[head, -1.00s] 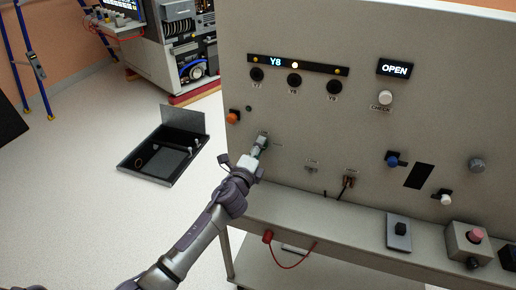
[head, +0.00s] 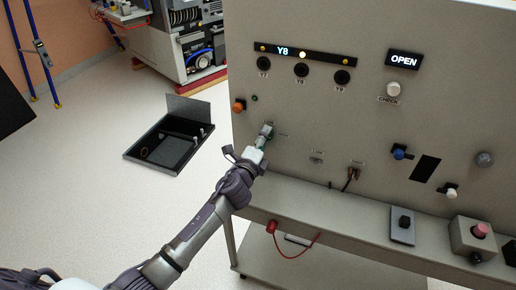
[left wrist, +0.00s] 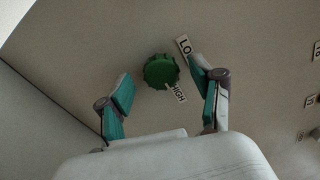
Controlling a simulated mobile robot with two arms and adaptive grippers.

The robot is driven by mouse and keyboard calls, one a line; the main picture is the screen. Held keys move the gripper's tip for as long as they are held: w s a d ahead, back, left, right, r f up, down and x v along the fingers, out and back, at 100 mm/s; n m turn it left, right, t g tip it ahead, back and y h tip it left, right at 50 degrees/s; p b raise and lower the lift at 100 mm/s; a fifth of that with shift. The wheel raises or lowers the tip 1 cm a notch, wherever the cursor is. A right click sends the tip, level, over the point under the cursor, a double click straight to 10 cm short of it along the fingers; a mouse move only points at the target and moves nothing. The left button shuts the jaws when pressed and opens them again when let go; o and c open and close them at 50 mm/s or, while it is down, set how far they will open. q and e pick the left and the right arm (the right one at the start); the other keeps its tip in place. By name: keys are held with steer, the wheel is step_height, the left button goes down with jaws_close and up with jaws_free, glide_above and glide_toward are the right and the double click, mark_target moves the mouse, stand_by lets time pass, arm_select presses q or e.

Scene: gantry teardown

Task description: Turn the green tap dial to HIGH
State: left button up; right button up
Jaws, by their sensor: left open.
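The green tap dial (left wrist: 161,71) is a scalloped round knob on the grey panel in the left wrist view. A "LO..." label, partly hidden by a finger, sits at its upper right, and a "HIGH" label (left wrist: 179,92) at its lower right. A pale pointer mark on the dial's lower edge appears to face the HIGH label. My left gripper (left wrist: 163,90) is open, its teal-padded fingers either side of the dial with gaps between. In the head view my left gripper (head: 261,141) is at the panel's left part and hides the dial. My right gripper is not in view.
The panel (head: 300,110) carries an orange knob (head: 239,106), a blue knob (head: 398,152), a white CHECK button (head: 393,89) and an OPEN display (head: 404,61). A black open case (head: 168,146) lies on the floor.

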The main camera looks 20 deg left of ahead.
arm_select(q)
steer(key=s, duration=1.1)
steer(key=shift+s+a, duration=0.2)
steer(key=shift+s, duration=0.05)
